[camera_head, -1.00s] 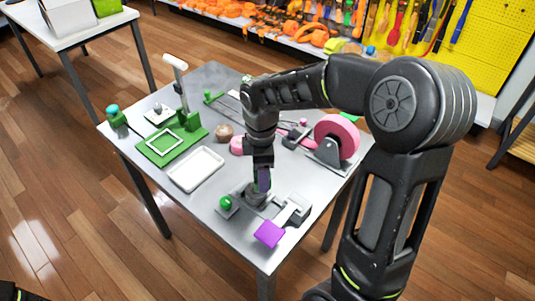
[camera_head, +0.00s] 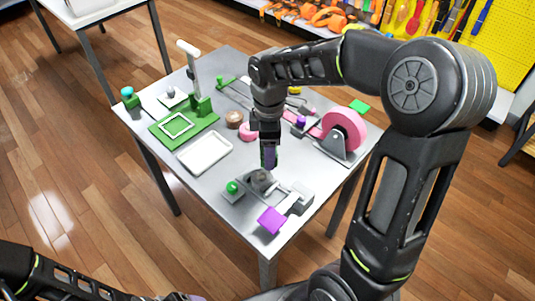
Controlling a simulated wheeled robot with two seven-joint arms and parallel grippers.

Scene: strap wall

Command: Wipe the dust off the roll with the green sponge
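The pink roll (camera_head: 345,130) stands upright in a grey bracket (camera_head: 333,147) at the right side of the table; dust on it is too small to tell. A flat green piece, likely the green sponge (camera_head: 359,107), lies behind the roll near the table's far right edge. My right gripper (camera_head: 268,160) points down over the middle of the table, left of the roll and apart from it. Its fingers are too dark and small to tell whether they are open. My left arm enters at the bottom left; its gripper is out of the frame.
The grey table (camera_head: 220,62) also holds a white tray (camera_head: 204,152), a green frame fixture (camera_head: 177,124), a brown round piece (camera_head: 234,119), a green knob (camera_head: 232,187) and a purple plate (camera_head: 271,220). A tool wall (camera_head: 500,45) stands behind.

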